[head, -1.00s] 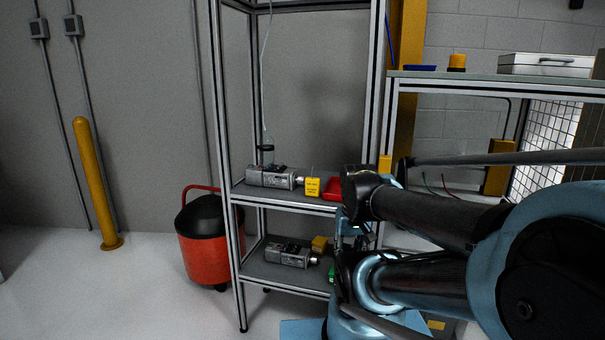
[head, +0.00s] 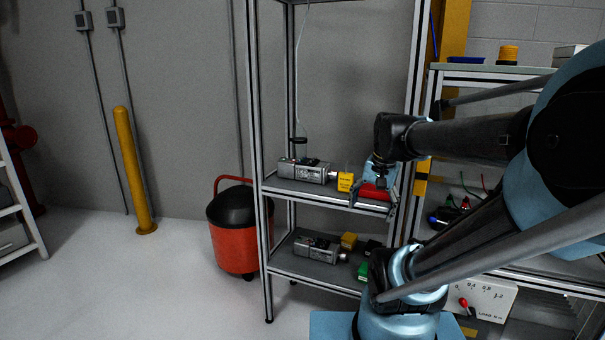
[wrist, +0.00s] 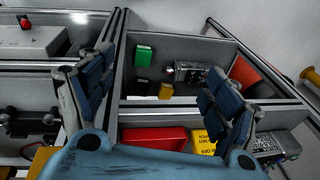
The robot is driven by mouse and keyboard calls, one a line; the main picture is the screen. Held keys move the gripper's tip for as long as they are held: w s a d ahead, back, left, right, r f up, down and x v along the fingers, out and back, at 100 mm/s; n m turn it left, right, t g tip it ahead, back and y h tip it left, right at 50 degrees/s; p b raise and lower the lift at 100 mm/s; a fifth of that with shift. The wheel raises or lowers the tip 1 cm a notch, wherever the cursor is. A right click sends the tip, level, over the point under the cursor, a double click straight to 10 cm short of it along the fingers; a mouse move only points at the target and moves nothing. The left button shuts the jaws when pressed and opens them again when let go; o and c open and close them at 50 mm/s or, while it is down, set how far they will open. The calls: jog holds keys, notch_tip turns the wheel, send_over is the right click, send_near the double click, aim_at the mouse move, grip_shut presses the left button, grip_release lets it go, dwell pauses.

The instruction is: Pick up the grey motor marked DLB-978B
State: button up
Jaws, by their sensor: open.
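Two grey motors show, and I cannot read a DLB-978B marking on either. One motor (head: 307,171) lies on the upper shelf (head: 315,190); its end shows at the right of the wrist view (wrist: 277,147). The other motor (head: 317,249) lies on the lower shelf, and it also shows between my fingers in the wrist view (wrist: 190,72).
A yellow tag block (head: 345,181) stands between the upper motor and the red bin. A yellow block (head: 349,241) and a green block (head: 363,271) are on the lower shelf. The rack posts (head: 261,170) bound both shelves. A red drum (head: 235,235) stands left of the rack.

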jog(key=w+a+r+m+y, duration=0.1)
jog(key=w+a+r+m, duration=0.35)
jog(key=w, duration=0.35)
jog(key=w+a+r+m+y, duration=0.1)
jog(key=w+a+r+m, duration=0.2)
jog(key=w+r+m, duration=0.4)
jog(key=m+y, duration=0.1)
jog(key=m, duration=0.4)
send_near(303, 168)
jog(key=w+d+r, duration=0.3)
jog(key=r, duration=0.2)
jog(key=shift+g, duration=0.3)
jog(key=x, duration=1.7)
jog(key=shift+w+a, duration=0.25)
jog(key=shift+a, duration=0.05)
jog(key=shift+r, duration=0.1)
grip_shut()
